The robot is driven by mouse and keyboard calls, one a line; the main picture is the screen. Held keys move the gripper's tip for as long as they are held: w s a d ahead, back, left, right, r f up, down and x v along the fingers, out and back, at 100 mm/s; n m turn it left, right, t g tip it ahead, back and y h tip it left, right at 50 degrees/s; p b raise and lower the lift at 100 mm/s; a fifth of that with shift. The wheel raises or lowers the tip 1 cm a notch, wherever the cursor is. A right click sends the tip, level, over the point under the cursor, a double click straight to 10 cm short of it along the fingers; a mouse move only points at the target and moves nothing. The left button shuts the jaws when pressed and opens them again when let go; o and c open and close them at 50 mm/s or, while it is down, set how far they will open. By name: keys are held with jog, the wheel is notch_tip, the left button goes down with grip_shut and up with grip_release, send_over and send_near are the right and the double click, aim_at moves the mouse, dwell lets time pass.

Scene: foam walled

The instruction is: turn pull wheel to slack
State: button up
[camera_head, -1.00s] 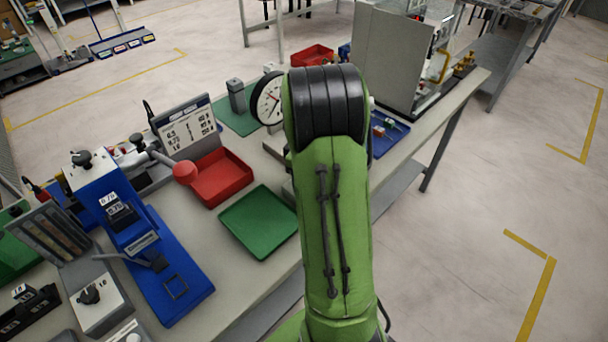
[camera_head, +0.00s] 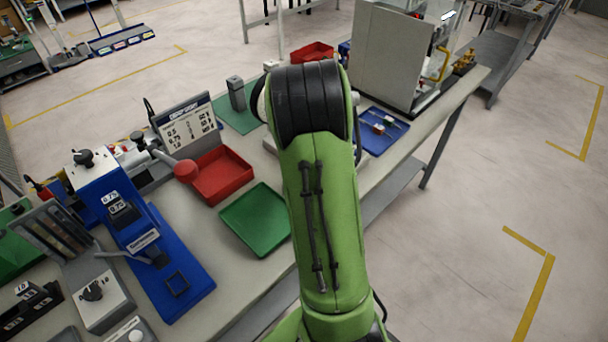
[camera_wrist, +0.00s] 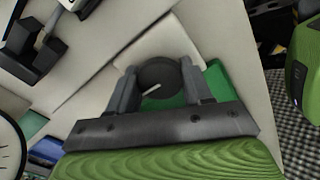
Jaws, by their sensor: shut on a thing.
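In the wrist view, a dark round wheel (camera_wrist: 157,73) with a white pointer line sits on a pale block (camera_wrist: 150,45). My gripper (camera_wrist: 161,88) has one finger on each side of the wheel and is shut on it. The pointer line slants up to the right in that view. In the head view my green arm hides the wheel and the gripper. The white dial gauge (camera_head: 261,100) shows only as a thin edge beside my arm; part of its face shows at the left of the wrist view (camera_wrist: 9,150).
A green tray (camera_head: 256,220) and a red tray (camera_head: 222,176) lie left of my arm. A blue press-like device (camera_head: 150,245) stands farther left. A red-knobbed lever (camera_head: 186,171) and a sign board (camera_head: 186,126) are near it. A blue tray (camera_head: 382,132) and a grey panel (camera_head: 388,55) stand right.

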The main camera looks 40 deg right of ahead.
dwell(0.6)
jog(key=o, duration=1)
jog(key=shift+o, duration=0.2)
notch_tip(320, 180, up, 16)
jog(key=p, duration=0.4)
jog(key=shift+f, duration=0.15)
